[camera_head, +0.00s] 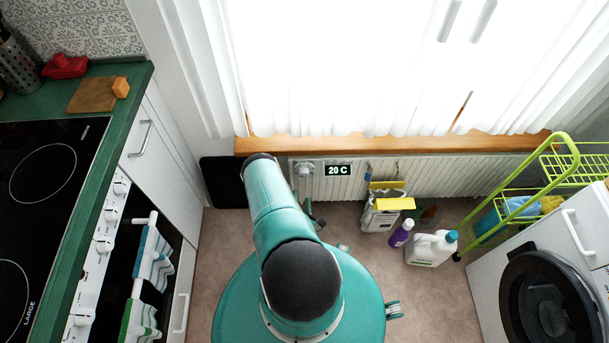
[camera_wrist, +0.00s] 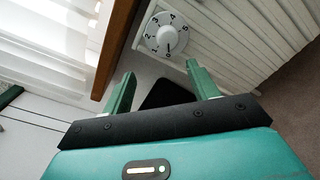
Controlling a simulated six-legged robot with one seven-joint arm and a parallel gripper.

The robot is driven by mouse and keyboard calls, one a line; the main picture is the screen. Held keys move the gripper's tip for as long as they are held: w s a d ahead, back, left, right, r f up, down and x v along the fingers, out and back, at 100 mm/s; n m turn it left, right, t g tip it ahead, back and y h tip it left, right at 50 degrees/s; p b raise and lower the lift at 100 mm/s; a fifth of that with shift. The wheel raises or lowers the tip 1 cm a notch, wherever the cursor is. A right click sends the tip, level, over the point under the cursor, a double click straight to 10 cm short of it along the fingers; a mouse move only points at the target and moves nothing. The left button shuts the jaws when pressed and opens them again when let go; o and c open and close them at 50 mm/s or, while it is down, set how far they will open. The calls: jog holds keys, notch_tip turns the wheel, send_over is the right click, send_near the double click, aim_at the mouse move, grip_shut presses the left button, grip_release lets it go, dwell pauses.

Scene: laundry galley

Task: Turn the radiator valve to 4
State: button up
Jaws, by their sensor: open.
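The radiator valve (camera_wrist: 166,35) is a round white dial with dark numbers around a central knob, at the top middle of the wrist view. In the head view the valve (camera_head: 304,170) sits at the left end of the white radiator (camera_head: 440,178), beside a "20 C" display (camera_head: 339,170). My gripper (camera_wrist: 160,72) is open and empty, its two green fingers apart, short of the dial.
A wooden sill (camera_head: 400,145) runs above the radiator. A purple bottle (camera_head: 401,233), a white jug (camera_head: 431,248) and a box with a yellow top (camera_head: 385,208) stand on the floor to the right. A green rack (camera_head: 557,150) and a washer (camera_head: 550,270) stand further right.

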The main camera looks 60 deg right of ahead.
aim_at(305, 175)
jog(key=shift+n, duration=0.4)
jog(key=x, duration=0.3)
jog(key=s+x, duration=0.1)
jog(key=x, duration=0.7)
jog(key=shift+s+d+f, duration=0.3)
jog(key=shift+d+f, duration=0.05)
jog(key=c, duration=1)
